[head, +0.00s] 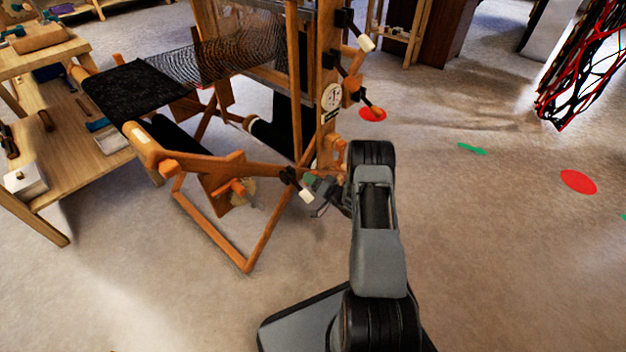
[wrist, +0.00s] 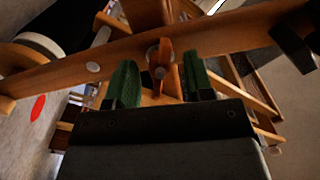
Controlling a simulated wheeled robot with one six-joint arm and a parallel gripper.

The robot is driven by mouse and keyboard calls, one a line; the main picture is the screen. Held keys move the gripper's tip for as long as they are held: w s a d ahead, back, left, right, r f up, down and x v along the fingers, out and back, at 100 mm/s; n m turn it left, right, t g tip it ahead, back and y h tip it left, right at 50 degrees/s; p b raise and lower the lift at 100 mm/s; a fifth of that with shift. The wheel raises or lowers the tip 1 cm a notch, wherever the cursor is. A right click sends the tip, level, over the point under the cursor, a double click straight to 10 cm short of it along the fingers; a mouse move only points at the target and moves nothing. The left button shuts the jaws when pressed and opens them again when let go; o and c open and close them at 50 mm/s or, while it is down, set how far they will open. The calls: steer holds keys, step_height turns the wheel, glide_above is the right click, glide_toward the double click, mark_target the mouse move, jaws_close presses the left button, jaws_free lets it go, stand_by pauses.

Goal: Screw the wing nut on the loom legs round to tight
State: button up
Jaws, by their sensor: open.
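The orange-brown wing nut (wrist: 160,62) shows in the wrist view, upright against the wooden rail of the loom legs (wrist: 215,37). My gripper (wrist: 158,85) is open, with one green fingertip on each side of the wing nut and a gap to each. I cannot tell whether the fingertips reach fully around its wings. In the head view my gripper (head: 318,184) is at the loom's right side, near the end of the side rail (head: 205,163). The wing nut is hidden there behind my gripper and arm.
The loom frame (head: 300,85) stands upright just beyond my gripper, with dark pegs and pale-tipped handles sticking out (head: 365,43). A wooden bench (head: 75,185) with tools stands at the left.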

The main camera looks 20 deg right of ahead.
steer(key=p+v, duration=0.4)
steer(key=v, duration=0.9)
steer(key=shift+s, duration=0.35)
steer(key=shift+d, duration=0.1)
steer(key=a+f+m+t+h+b, duration=0.3)
steer(key=a+m+h+b, duration=0.25)
steer(key=m, duration=0.25)
steer(key=w+r+b, duration=0.2)
steer(key=w+b, duration=0.1)
steer(key=w, duration=0.9)
steer(key=shift+a+r+h, duration=0.35)
steer(key=shift+a, duration=0.15)
steer(key=shift+w, duration=0.15)
